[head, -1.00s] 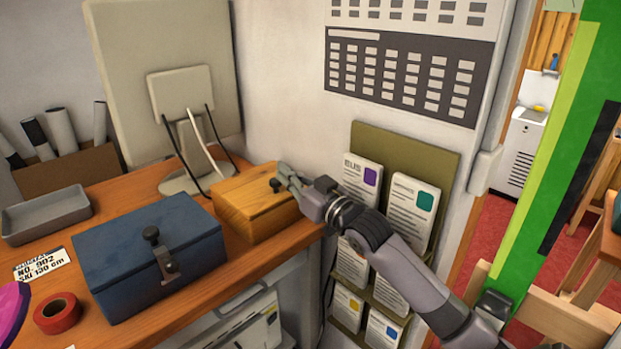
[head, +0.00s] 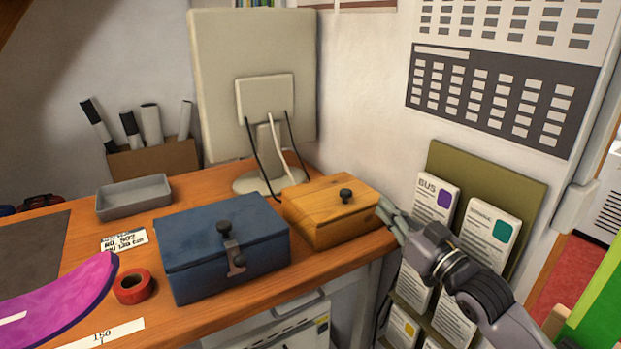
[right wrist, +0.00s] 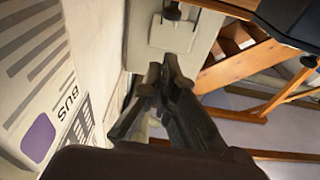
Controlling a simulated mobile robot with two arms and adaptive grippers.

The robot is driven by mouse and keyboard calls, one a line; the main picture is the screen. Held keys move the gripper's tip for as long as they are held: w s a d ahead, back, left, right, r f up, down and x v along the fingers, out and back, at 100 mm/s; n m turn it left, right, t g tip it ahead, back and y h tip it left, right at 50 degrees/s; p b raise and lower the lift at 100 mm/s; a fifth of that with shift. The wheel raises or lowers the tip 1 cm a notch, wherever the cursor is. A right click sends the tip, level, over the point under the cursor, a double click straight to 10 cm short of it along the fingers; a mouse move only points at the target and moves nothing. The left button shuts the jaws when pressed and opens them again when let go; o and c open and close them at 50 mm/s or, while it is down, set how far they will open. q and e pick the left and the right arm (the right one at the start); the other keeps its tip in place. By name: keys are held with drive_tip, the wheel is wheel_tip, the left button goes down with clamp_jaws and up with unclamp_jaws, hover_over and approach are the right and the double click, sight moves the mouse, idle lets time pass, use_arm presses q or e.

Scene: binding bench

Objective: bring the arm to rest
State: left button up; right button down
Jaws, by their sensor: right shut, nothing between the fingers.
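My right arm (head: 490,300) reaches in from the lower right in the head view. Its gripper (head: 388,214) is shut and empty, just right of the wooden box (head: 325,222) with a dark knob (head: 346,195). I cannot tell whether the fingertips touch the box's side. In the right wrist view the dark fingers (right wrist: 160,82) are together with nothing between them. My left gripper is in neither view.
A blue latched box (head: 215,250), red tape roll (head: 133,287), grey tray (head: 134,196) and monitor (head: 255,95) stand on the wooden bench (head: 345,262). A leaflet rack (head: 518,190) hangs on the wall close behind my right arm.

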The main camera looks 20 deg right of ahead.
drive_tip(key=s+a+f+g+h, duration=0.1)
drive_tip(key=s+a+f+g, duration=0.2)
drive_tip(key=f, duration=0.7)
drive_tip(key=s+a+f+g, duration=0.3)
drive_tip(key=a+f+g, duration=0.1)
drive_tip(key=f, duration=0.6)
drive_tip(key=s+a+f+g+h, duration=0.1)
drive_tip(key=s+a+f+g, duration=0.5)
drive_tip(key=s, duration=0.4)
drive_tip(key=s+a+f+g, duration=0.35)
drive_tip(key=s+f, duration=0.35)
drive_tip(key=s, duration=0.3)
wheel_tip(320, 180, down, 25)
drive_tip(key=s+n, duration=0.1)
drive_tip(key=s+d+f+g, duration=0.2)
drive_tip(key=s+d+f, duration=0.1)
drive_tip(key=s+f, duration=1.3)
drive_tip(key=shift+s+f, duration=0.25)
drive_tip(key=shift+s, duration=0.25)
